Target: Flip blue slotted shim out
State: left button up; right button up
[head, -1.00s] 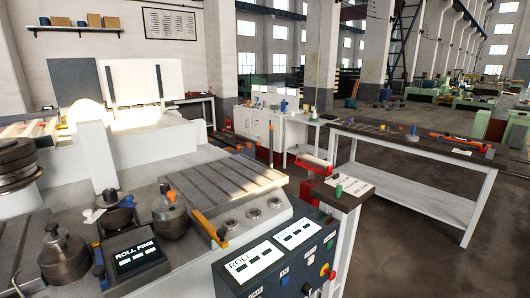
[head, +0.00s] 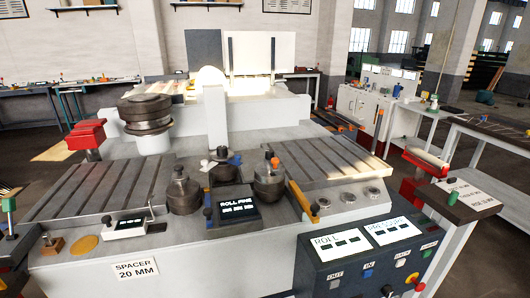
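A small blue piece (head: 235,159), which looks like the blue slotted shim, sits at the upper right of the middle dark roller (head: 223,176) on the bender. It is too small to make out a slot, and its lower part is hidden. A white piece (head: 207,164) lies at the left of the same roller. Another roller (head: 269,184) with an orange-topped pin stands to the right, and one more (head: 182,193) stands to the left. Neither of my grippers shows in the head view.
A "ROLL FINE" display (head: 238,208) stands in front of the middle roller. A control panel (head: 365,250) with buttons is at the front right. Slotted beds (head: 105,190) flank the rollers. A stack of dark discs (head: 146,112) stands at the back left, and a "SPACER 20 MM" label (head: 136,270) is in front.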

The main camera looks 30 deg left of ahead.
aim_at(237, 162)
jog(key=i+l+u, duration=0.45)
jog(key=i, duration=0.15)
jog(key=i+l+u, duration=0.4)
jog(key=i+l, duration=0.05)
jog(key=i, duration=0.1)
